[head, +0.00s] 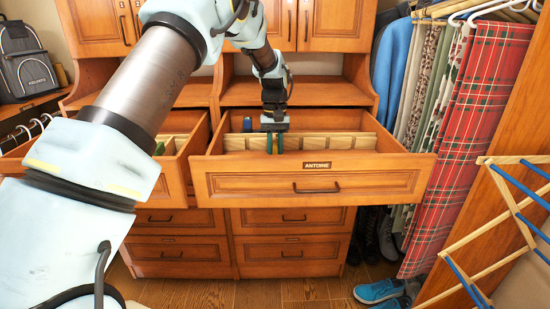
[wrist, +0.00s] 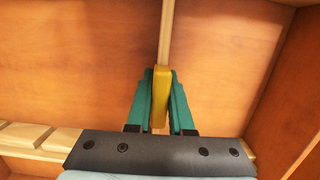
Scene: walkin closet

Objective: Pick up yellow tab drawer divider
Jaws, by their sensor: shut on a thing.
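My gripper (head: 275,143) reaches down into the open drawer (head: 311,185) labelled ANTOINE. The wrist view also shows my gripper (wrist: 160,98), with its two green fingers closed on the yellow tab drawer divider (wrist: 161,88). The yellow tab sits between the fingers, and a thin wooden strip runs from it up to the top of the picture. In the head view the yellow tab cannot be made out behind the fingers. The drawer's wooden floor shows on both sides of the strip in the wrist view.
Light wooden dividers (head: 345,141) cross the drawer. A second open drawer (head: 178,170) is at the left, partly behind my arm. Hanging clothes (head: 475,130) and a wooden drying rack (head: 505,215) with blue parts stand at the right. Blue shoes (head: 379,291) lie on the floor.

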